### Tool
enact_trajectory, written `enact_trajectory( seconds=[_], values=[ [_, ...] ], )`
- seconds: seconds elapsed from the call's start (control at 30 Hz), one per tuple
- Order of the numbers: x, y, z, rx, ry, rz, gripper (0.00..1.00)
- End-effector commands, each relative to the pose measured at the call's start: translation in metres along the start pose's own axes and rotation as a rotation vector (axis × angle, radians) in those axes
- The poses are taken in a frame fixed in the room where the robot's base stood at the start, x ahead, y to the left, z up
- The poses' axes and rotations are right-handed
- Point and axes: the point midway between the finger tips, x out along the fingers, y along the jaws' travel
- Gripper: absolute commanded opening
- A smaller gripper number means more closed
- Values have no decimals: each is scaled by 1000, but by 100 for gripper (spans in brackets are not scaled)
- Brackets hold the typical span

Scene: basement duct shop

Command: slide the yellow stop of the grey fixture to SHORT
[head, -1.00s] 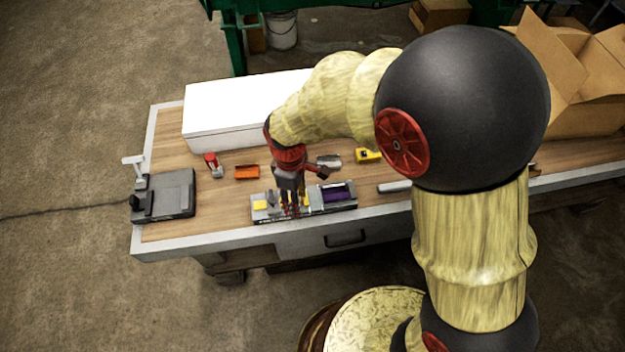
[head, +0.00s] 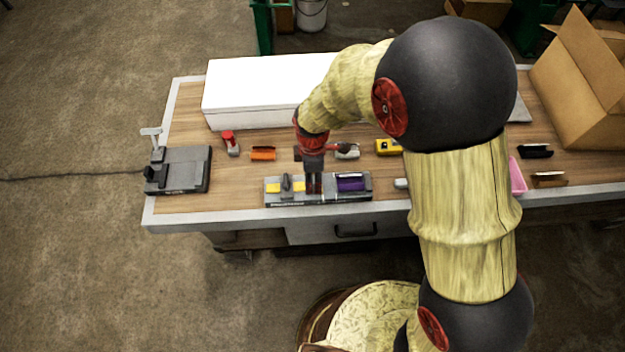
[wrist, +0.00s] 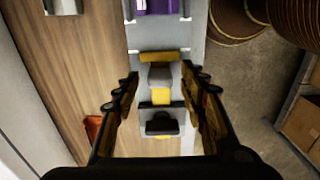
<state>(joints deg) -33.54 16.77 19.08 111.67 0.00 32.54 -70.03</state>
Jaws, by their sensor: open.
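The grey fixture (head: 328,198) lies along the table's front edge, with yellow parts, a dark upright clamp (head: 286,186) and a purple piece (head: 350,183) on it. My gripper (head: 314,188) points down over its middle, between a yellow block (head: 299,186) and the purple piece. In the wrist view my open fingers (wrist: 161,88) straddle the fixture (wrist: 196,45). Between them are a yellow crossbar (wrist: 165,55), a grey block (wrist: 160,76) and a smaller yellow piece (wrist: 161,97). I see no contact. The SHORT marking is not legible, and which yellow part is the stop is unclear.
A dark device (head: 180,170) stands at the table's left end. A white box (head: 262,90) is behind. A red-topped object (head: 230,142), an orange piece (head: 263,153) and a yellow device (head: 388,147) lie behind the fixture. A cardboard box (head: 585,85) is at right.

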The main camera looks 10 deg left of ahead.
Motion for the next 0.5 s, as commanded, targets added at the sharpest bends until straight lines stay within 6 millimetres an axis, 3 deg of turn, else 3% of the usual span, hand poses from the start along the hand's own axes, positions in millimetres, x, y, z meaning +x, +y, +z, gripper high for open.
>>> enact_trajectory(
  seconds=[0.13,0.43,0.5],
  values=[
    [11,0,0,1,0,0,42],
    [13,0,0,1,0,1,42],
    [13,0,0,1,0,1,38]
  ],
)
